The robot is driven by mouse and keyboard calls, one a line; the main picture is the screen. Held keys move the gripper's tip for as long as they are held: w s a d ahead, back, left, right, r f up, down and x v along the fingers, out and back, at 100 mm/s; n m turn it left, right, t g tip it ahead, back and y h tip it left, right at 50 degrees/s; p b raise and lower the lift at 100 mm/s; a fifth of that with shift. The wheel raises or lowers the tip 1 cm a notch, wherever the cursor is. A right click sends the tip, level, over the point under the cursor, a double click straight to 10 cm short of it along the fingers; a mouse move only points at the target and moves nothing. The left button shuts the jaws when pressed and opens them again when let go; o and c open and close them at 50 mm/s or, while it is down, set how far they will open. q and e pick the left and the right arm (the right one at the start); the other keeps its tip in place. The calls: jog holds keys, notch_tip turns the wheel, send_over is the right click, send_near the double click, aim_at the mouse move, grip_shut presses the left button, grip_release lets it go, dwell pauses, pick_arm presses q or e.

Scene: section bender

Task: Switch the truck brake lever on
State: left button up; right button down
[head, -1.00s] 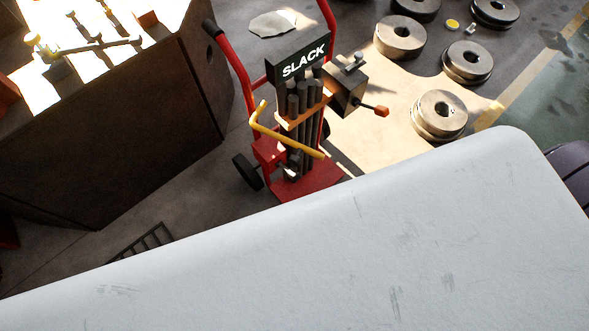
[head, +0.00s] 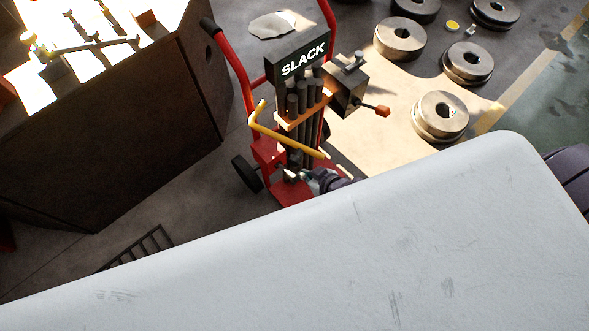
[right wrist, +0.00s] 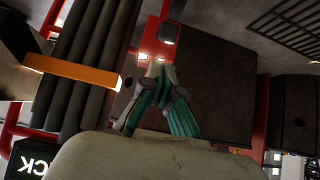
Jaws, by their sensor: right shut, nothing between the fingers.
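The red hand truck (head: 272,150) stands upright, carrying dark bars and a black SLACK sign. A small pale metal part low on its frame looks like the brake lever (head: 289,175); its setting is too small to tell. My right gripper (head: 306,177) comes in from the right, close beside this part. In the right wrist view, the teal fingers of my right gripper (right wrist: 157,68) are together and empty. Their tips are close to small bright metal parts at the red bracket (right wrist: 150,38); I cannot tell whether they touch. My left gripper is not in view.
A dark bench (head: 120,125) stands to the left. A yellow bent bar (head: 282,139) and a box with an orange-knobbed handle (head: 347,88) are close above the gripper. Metal rollers (head: 440,117) lie at the right. The lower head view is largely blocked.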

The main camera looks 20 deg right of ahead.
aim_at(296, 174)
jog(key=b+x, duration=0.1)
jog(key=x, duration=0.6)
jog(key=shift+w+f, duration=0.15)
jog(key=shift+f+b, duration=0.15)
jog(key=shift+b, duration=0.25)
jog(key=shift+s+d+f+t+b, duration=0.1)
jog(key=shift+s+t+b, duration=0.1)
jog(key=shift+t+b, duration=0.15)
